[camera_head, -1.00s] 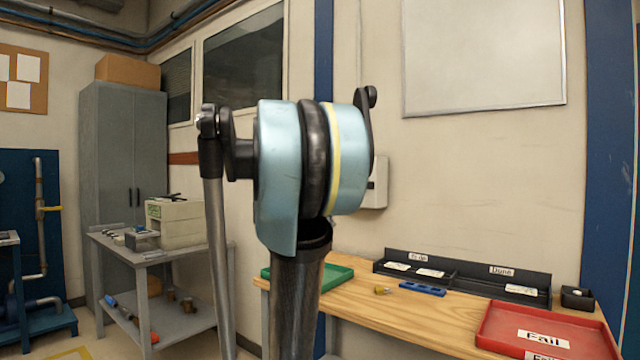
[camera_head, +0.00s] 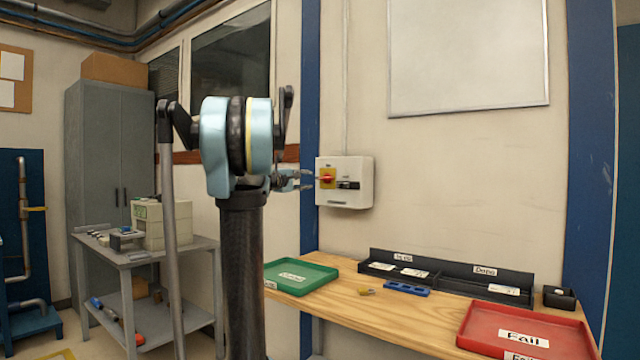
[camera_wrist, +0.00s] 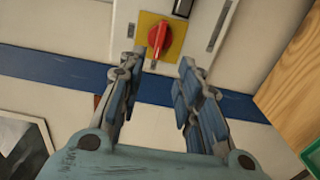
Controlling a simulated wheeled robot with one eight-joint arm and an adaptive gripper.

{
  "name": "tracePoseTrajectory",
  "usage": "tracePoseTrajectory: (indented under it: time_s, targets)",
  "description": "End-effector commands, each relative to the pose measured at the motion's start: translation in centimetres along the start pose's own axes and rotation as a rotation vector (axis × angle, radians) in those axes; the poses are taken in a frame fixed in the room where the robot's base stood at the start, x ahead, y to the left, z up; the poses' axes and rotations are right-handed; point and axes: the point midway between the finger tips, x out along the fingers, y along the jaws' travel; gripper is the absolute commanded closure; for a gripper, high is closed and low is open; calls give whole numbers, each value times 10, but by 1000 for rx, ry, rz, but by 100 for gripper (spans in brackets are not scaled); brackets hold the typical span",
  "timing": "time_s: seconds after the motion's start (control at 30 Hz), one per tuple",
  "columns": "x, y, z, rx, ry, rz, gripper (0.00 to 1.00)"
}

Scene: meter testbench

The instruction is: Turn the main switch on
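The main switch is a red rotary knob (camera_head: 326,178) on a yellow plate, on the left part of a white wall box (camera_head: 345,196). In the wrist view the knob (camera_wrist: 159,38) lies ahead of my gripper (camera_wrist: 160,62), its grip bar upright in that picture with a slight tilt. My gripper (camera_head: 306,180) is just left of the knob in the head view. The wrist view shows its two fingers apart with nothing between them, one on each side of the knob's line. I cannot tell whether a fingertip touches the box.
Below the box is a wooden bench (camera_head: 390,318) with a green tray (camera_head: 301,279), a red Fail tray (camera_head: 525,331), a black divided holder (camera_head: 450,272) and a blue block (camera_head: 407,288). A grey cart (camera_head: 150,257) stands left. The wall around the box is mostly clear.

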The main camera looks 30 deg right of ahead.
Motion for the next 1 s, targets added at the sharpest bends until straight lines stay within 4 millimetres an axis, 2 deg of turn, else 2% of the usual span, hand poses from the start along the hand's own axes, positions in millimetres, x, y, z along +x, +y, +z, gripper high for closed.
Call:
tracePoseTrajectory:
  time_s: [0.03,0.4,0.6,0.8,1.0]
  targets:
    - [10,0,2,0,-3,0,68]
    - [76,0,3,1,-5,-1,68]
    - [105,0,2,1,-4,-1,68]
    - [120,0,2,1,-2,-1,68]
    - [124,0,2,1,-2,-1,68]
